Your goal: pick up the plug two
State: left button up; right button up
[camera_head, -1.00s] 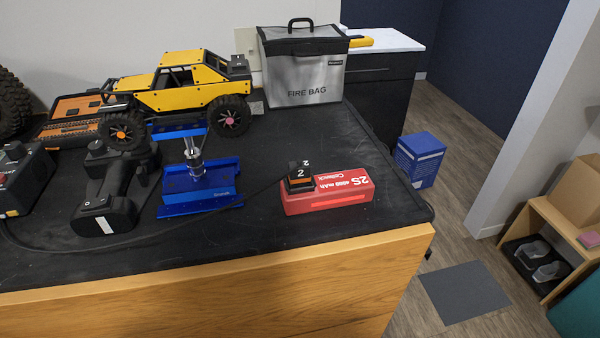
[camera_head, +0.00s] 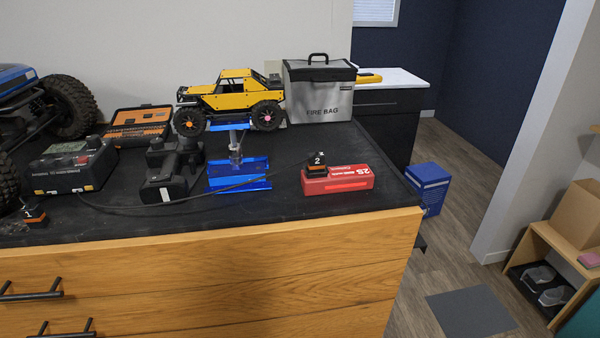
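Plug two (camera_head: 316,165) is a small black and orange block marked "2". It sits on top of the left end of a red battery (camera_head: 345,181) on the black bench top. A black cable (camera_head: 245,185) runs left from the plug across the bench. Another small plug marked "1" (camera_head: 33,213) lies at the far left front of the bench. Neither of my grippers is in view.
A yellow crawler (camera_head: 235,94) stands on a blue stand (camera_head: 240,176) left of the battery. A black charger (camera_head: 72,168), a power tool (camera_head: 172,178) and an orange case (camera_head: 138,126) are further left. A fire bag (camera_head: 318,92) stands behind.

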aim_at(316, 164)
jog(key=u, duration=2.6)
jog(key=k, duration=1.4)
jog(key=z, duration=1.6)
jog(key=i, duration=0.5)
jog(key=z, duration=0.1)
